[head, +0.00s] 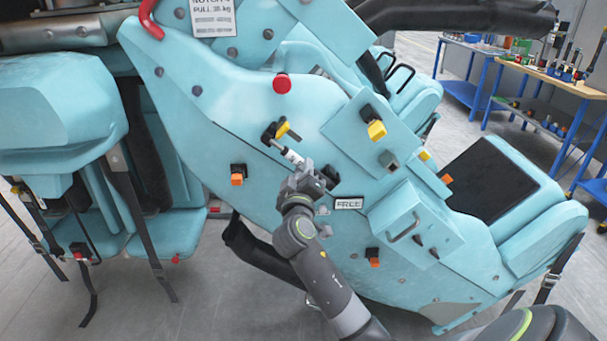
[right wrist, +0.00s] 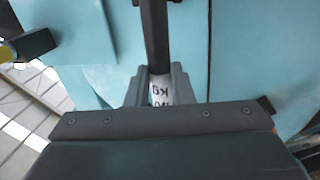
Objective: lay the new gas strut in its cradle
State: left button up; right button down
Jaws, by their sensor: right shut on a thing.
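My right gripper (head: 304,178) is shut on the gas strut (head: 292,156) in front of the teal side panel. The strut has a white body, which sticks out up and left from the jaws. In the right wrist view the strut's white body (right wrist: 160,90) with dark lettering sits between the fingers (right wrist: 154,88), and a dark rod (right wrist: 156,35) runs upward from it. The cradle is not clearly identifiable. My left gripper is not in view.
A sign reading FREE (head: 349,203) is right of the gripper. A red knob (head: 282,83), orange-tipped latches (head: 237,180) and a handled box (head: 405,228) project from the panel. Seats with hanging straps are at left. Workbenches (head: 555,78) stand at the back right.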

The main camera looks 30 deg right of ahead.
jog(key=shift+b+x, duration=0.4)
jog(key=shift+x, duration=0.85)
jog(key=c, duration=1.2)
grip_release()
jog(key=shift+w+a+f, duration=0.1)
jog(key=shift+a+f, duration=0.05)
jog(key=shift+o, duration=0.2)
jog(key=shift+f, duration=0.15)
